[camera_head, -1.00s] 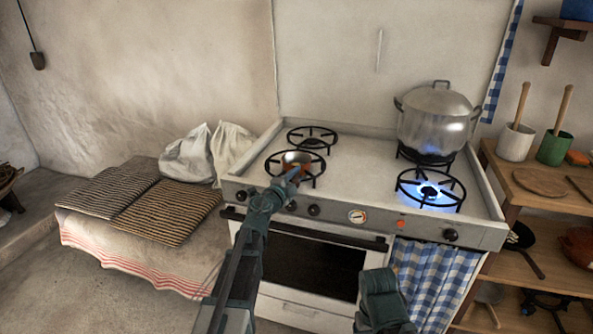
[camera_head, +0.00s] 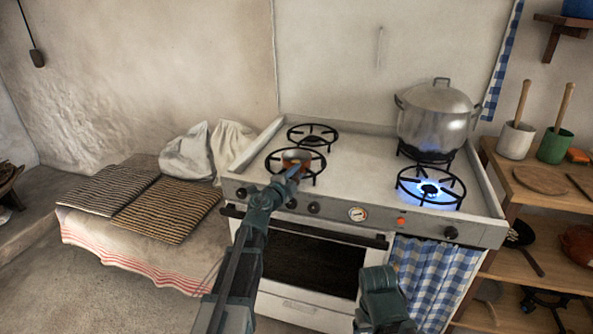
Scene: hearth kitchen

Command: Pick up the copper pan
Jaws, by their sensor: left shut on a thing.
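The small copper pan (camera_head: 292,155) is at the front left burner (camera_head: 312,178) of the white stove, partly hidden by my left gripper. My left gripper (camera_head: 294,171) reaches in from the front and is shut on the pan, at its near side. The exact grip on the handle is too small to make out. The pan looks at or just above the burner grate; I cannot tell whether it touches. Of my right arm, only a dark link shows at the bottom, and its gripper is out of view.
A large lidded steel pot (camera_head: 437,120) stands on the back right burner. The front right burner (camera_head: 430,190) burns with a blue flame. The stove top (camera_head: 362,165) between the burners is clear. White sacks (camera_head: 188,155) lie left of the stove, and wooden shelves (camera_head: 535,202) stand right.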

